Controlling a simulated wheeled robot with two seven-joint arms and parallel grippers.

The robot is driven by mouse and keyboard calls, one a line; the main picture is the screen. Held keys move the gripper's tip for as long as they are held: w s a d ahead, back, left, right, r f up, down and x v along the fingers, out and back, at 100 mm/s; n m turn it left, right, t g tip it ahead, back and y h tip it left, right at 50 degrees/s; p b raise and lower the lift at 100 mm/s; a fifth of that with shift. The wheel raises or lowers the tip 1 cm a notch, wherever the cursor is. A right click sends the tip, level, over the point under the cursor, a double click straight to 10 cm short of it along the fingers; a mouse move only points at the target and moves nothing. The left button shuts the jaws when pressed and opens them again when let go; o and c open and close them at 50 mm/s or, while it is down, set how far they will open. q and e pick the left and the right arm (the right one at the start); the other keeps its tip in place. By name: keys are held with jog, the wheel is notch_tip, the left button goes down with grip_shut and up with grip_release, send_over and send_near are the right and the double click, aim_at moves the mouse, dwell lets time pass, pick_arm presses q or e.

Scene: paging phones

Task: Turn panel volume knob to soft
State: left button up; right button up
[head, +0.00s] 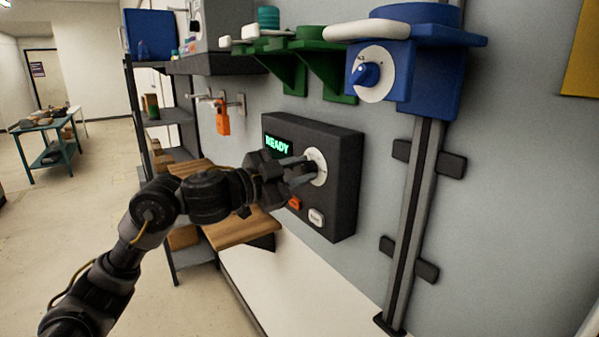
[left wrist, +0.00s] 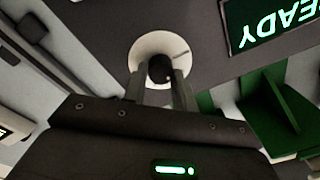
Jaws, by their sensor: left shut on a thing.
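A dark wall panel (head: 341,200) has a green READY display (head: 277,146), a round white dial (head: 318,168), and an orange and a white button below. In the left wrist view the dial (left wrist: 146,48) carries a dark knob (left wrist: 159,68) at its middle, and a thin mark shows on its face. My left gripper (head: 308,172) reaches the dial from the left, and in the left wrist view its fingers (left wrist: 160,84) are shut on the knob from both sides. The knob's pointer is mostly hidden by the fingers. My right gripper is not in view.
A blue unit (head: 440,75) with a blue knob (head: 365,75) sits above right on a vertical rail (head: 414,220). Green brackets (head: 330,72) are above the panel. An orange padlock (head: 223,118) hangs at left. A wooden shelf (head: 240,226) lies below my arm.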

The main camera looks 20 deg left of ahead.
pick_arm(q)
jog(key=shift+m, duration=0.4)
jog(key=o, duration=1)
jog(key=shift+c, duration=0.2)
jog(key=shift+s, duration=0.1)
jog(key=b+v, duration=0.2)
jog(key=v, duration=0.8)
jog(key=shift+s+a, duration=0.25)
jog(key=shift+s, duration=0.05)
